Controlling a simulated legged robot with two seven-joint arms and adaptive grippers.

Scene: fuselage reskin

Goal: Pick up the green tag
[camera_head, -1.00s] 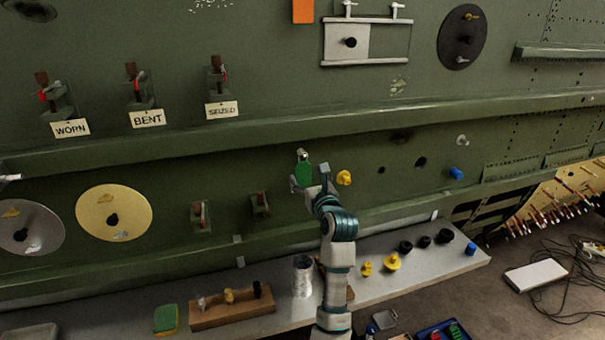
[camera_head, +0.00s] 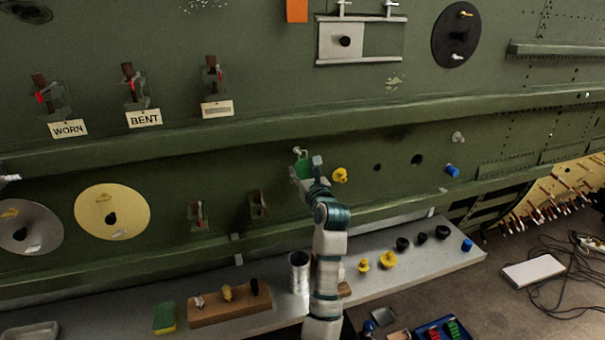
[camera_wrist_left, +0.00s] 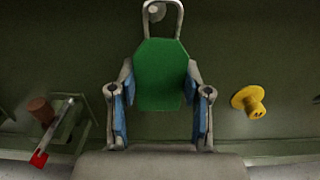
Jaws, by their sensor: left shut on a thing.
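The green tag (camera_wrist_left: 161,75) fills the middle of the left wrist view, hanging by a metal loop (camera_wrist_left: 163,14) from a peg on the green panel. In the head view the tag (camera_head: 303,168) shows just above my left gripper (camera_head: 306,175). My left gripper (camera_wrist_left: 161,95) has its two blue-padded fingers at the tag's left and right edges and is shut on it. The loop still appears to be around the peg. My right gripper is not in view.
A yellow knob (camera_head: 340,175) sits on the panel just right of the tag. A red-tipped clamp (camera_wrist_left: 50,130) is to its left in the wrist view. Below, a grey shelf (camera_head: 400,273) holds a can (camera_head: 299,272), a wooden block (camera_head: 230,305) and knobs.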

